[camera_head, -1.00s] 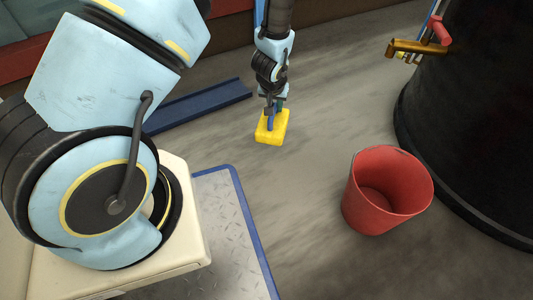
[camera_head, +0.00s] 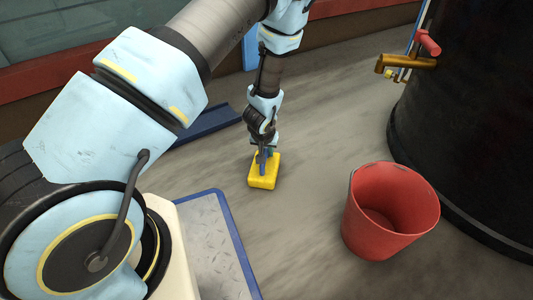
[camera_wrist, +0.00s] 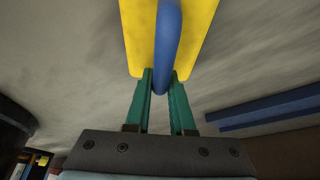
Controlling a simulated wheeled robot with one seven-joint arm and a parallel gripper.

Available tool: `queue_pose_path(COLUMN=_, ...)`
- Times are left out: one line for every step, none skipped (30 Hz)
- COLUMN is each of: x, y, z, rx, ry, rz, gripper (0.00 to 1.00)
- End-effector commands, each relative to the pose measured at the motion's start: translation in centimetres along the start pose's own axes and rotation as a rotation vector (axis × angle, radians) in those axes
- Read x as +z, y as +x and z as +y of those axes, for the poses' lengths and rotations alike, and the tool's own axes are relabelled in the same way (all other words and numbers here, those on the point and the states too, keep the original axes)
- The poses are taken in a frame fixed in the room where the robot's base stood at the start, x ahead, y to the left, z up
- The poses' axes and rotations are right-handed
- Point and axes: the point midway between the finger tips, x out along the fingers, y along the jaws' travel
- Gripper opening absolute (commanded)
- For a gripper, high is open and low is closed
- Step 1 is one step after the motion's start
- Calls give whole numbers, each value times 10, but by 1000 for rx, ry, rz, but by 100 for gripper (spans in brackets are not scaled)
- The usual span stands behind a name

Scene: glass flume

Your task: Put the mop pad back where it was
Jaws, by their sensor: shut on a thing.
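The mop pad (camera_head: 263,173) is a yellow block with a blue handle on top. It also shows in the wrist view (camera_wrist: 198,30), cut off by the top edge. My gripper (camera_head: 264,152) is shut on the pad's blue handle (camera_wrist: 168,35), its green fingers on either side of it. In the head view the pad hangs below the gripper over the grey floor. I cannot tell whether its underside touches the floor.
A red bucket (camera_head: 389,208) stands on the floor to the right, empty as far as I see. A large black tank (camera_head: 470,120) with a brass tap (camera_head: 405,63) is behind it. A blue rail (camera_head: 207,124) lies behind left. A blue-edged metal plate (camera_head: 215,245) is at the front. Floor between is clear.

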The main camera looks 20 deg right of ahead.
Motion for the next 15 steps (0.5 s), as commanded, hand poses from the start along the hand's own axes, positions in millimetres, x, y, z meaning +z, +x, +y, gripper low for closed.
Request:
queue_pose_path(x=0, y=-1, z=0, rx=0, ry=0, rz=0, gripper=0)
queue_pose_path(x=0, y=-1, z=0, rx=0, ry=0, rz=0, gripper=0)
queue_pose_path(x=0, y=0, z=0, rx=0, ry=0, rz=0, gripper=0)
queue_pose_path(x=0, y=0, z=0, rx=0, ry=0, rz=0, gripper=0)
queue_pose_path(x=0, y=1, z=0, rx=0, ry=0, rz=0, gripper=0)
queue_pose_path(x=1, y=2, z=0, rx=0, ry=1, rz=0, gripper=0)
queue_pose_path(x=1, y=3, z=0, rx=0, ry=1, rz=-1, gripper=23)
queue_pose_path(x=1, y=2, z=0, rx=0, ry=1, rz=0, gripper=26)
queue_pose_path(x=1, y=2, z=0, rx=0, ry=1, rz=0, gripper=31)
queue_pose_path(x=1, y=2, z=0, rx=0, ry=1, rz=0, gripper=34)
queue_pose_path(x=1, y=2, z=0, rx=0, ry=1, rz=0, gripper=37)
queue_pose_path(x=1, y=2, z=0, rx=0, ry=1, rz=0, gripper=42)
queue_pose_path(x=1, y=2, z=0, rx=0, ry=1, rz=0, gripper=45)
queue_pose_path(x=1, y=2, z=0, rx=0, ry=1, rz=0, gripper=49)
queue_pose_path(x=1, y=2, z=0, rx=0, ry=1, rz=0, gripper=52)
